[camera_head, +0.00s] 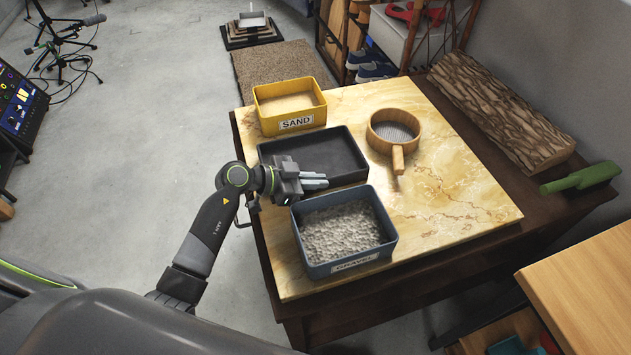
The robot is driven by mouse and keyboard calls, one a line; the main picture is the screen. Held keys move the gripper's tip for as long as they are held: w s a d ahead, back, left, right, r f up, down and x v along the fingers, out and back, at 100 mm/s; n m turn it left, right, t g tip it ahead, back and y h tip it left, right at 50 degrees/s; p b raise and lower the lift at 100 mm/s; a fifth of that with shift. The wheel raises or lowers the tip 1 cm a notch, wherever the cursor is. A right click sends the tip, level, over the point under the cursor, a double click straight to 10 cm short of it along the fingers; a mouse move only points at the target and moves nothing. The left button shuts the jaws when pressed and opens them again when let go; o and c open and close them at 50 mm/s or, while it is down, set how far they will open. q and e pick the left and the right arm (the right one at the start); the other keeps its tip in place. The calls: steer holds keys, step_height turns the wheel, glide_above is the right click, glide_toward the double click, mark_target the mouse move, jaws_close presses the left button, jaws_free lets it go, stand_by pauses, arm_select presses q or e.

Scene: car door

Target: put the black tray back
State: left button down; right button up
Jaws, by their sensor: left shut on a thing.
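The black tray (345,155) is a shallow, empty rectangular tray. It sits on the marble-patterned board between the yellow SAND bin (290,124) and the blue-grey GRAVEL bin (392,240). My left gripper (318,181) comes in from the left and is shut on the tray's near left rim. The fingers hide part of that rim. I cannot tell whether the tray rests flat on the board or is slightly raised. My right gripper is not in view.
A round wooden sieve (397,160) with a handle lies right of the tray. The marble-patterned board (455,200) is clear at its right. A log slab (500,105) and a green-handled brush (582,180) lie beyond. The GRAVEL bin's wall is close below my gripper.

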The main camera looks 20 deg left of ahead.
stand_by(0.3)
arm_select(q)
steer(key=c, duration=1.6)
jaws_free()
steer(key=shift+f, duration=0.15)
steer(key=shift+o, duration=0.2)
steer(key=shift+r, duration=0.2)
steer(key=p+v, duration=0.1)
steer(key=v, duration=0.9)
steer(key=shift+s+a, duration=0.2)
steer(key=shift+s, duration=0.05)
steer(key=shift+s+a+r, duration=0.35)
steer(key=shift+a, duration=0.2)
